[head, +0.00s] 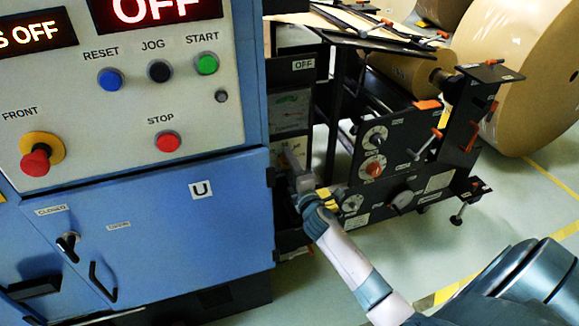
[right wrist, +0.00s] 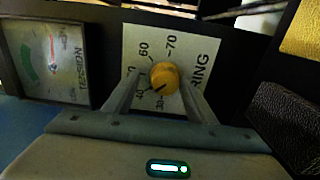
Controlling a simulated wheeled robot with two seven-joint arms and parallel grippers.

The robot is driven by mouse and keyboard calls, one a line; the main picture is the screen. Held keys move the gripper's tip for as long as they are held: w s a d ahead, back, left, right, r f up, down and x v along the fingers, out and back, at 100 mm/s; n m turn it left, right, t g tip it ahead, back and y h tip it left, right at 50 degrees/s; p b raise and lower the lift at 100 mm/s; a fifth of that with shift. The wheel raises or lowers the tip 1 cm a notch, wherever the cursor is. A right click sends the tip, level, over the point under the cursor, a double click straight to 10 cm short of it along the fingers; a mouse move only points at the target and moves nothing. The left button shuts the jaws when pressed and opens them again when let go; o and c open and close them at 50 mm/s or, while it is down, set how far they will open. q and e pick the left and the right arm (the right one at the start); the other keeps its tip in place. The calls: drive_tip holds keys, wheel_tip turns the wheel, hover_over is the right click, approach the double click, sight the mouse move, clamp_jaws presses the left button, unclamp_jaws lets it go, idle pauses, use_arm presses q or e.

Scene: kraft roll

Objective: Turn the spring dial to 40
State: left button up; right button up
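The spring dial is a round orange-yellow knob (right wrist: 164,76) on a white plate (right wrist: 205,48) in the right wrist view. Numbers 30, 40, 60 and 70 are readable, with "RING" at the plate's right side. A dark mark on the knob points down-left, near 30 and 40; the exact value is unclear. My right gripper (right wrist: 159,80) has its fingers apart, one on each side of the knob; I see no clear grip on it. In the head view my right gripper (head: 291,158) is at the dark machine front and hides the dial. My left gripper is not in view.
A tension gauge (right wrist: 50,60) sits left of the dial. In the head view, a blue cabinet (head: 150,235) with buttons stands close on the left. A dark panel with dials (head: 375,138) and orange-handled levers is to the right, before large kraft rolls (head: 520,70).

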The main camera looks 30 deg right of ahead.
drive_tip(key=shift+w+f, duration=0.2)
drive_tip(key=shift+f, duration=0.3)
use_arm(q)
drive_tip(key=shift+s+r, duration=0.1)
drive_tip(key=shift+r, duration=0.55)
use_arm(e)
drive_tip(key=v, duration=1.7)
drive_tip(key=shift+s+r, duration=0.15)
drive_tip(key=shift+r, duration=0.1)
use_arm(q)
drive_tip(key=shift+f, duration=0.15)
use_arm(e)
drive_tip(key=shift+a+f, duration=0.1)
drive_tip(key=shift+a, duration=0.05)
